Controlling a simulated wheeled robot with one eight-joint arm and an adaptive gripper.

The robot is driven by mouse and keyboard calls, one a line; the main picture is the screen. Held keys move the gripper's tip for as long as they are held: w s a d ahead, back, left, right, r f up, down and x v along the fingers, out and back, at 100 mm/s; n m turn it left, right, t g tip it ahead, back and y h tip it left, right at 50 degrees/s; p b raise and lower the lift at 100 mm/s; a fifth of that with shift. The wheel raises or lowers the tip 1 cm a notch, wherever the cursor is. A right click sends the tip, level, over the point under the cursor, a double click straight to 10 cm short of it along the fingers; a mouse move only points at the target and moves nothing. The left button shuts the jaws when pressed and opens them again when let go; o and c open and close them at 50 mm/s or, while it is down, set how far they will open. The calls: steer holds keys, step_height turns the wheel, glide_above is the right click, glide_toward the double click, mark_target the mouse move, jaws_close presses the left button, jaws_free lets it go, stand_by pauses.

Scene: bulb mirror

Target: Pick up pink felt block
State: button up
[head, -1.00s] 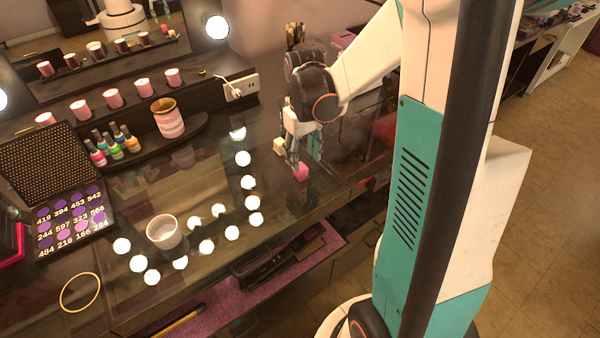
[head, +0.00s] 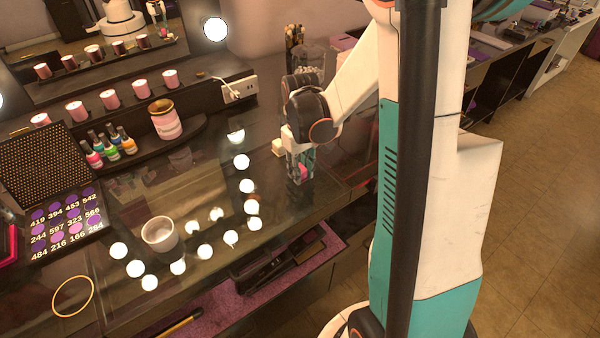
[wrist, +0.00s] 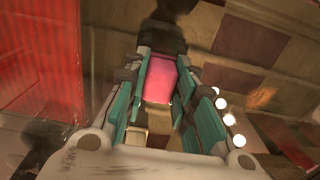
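The pink felt block (head: 303,171) is between the fingers of my gripper (head: 300,174), over the dark glossy table (head: 340,195). In the wrist view the block (wrist: 160,80) fills the gap between the teal finger pads, with a pad against each side. My gripper (wrist: 163,88) looks shut on it. The fingers hide part of the block in the head view. I cannot tell whether it still touches the table.
A cream block (head: 279,147) lies just left of my gripper. A glass jar (head: 310,65) stands behind my arm.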

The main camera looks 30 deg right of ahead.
steer(key=shift+c, duration=0.5)
step_height(320, 180, up, 20)
steer(key=p, duration=0.5)
